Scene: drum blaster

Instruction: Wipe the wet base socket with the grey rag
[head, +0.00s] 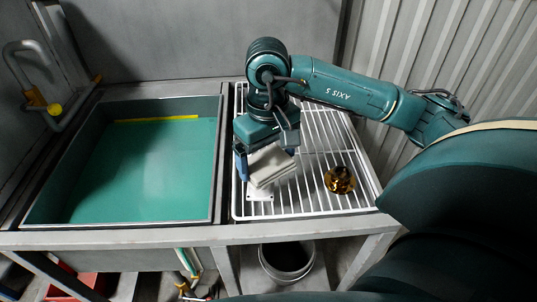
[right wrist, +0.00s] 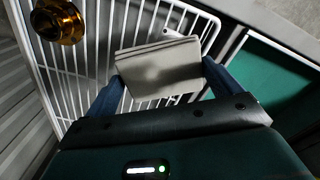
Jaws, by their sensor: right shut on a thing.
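The grey rag (head: 272,166) is a folded pale grey pad. My right gripper (head: 266,158) is shut on it, with a blue finger at each side, above the white wire rack. In the right wrist view the rag (right wrist: 158,70) spans between the fingers of the gripper (right wrist: 163,82). A small white plate (head: 260,193), which looks like the base socket, shows partly below the rag. Its end also shows past the rag in the right wrist view (right wrist: 178,35). The rag hides the rest, and I cannot tell whether they touch. My left gripper is not in view.
A shiny brass-coloured part (head: 340,180) sits on the wire rack (head: 318,206), right of the rag. A basin with a green inside (head: 140,170) lies left of the rack. Ribbed wall panels stand close on the right.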

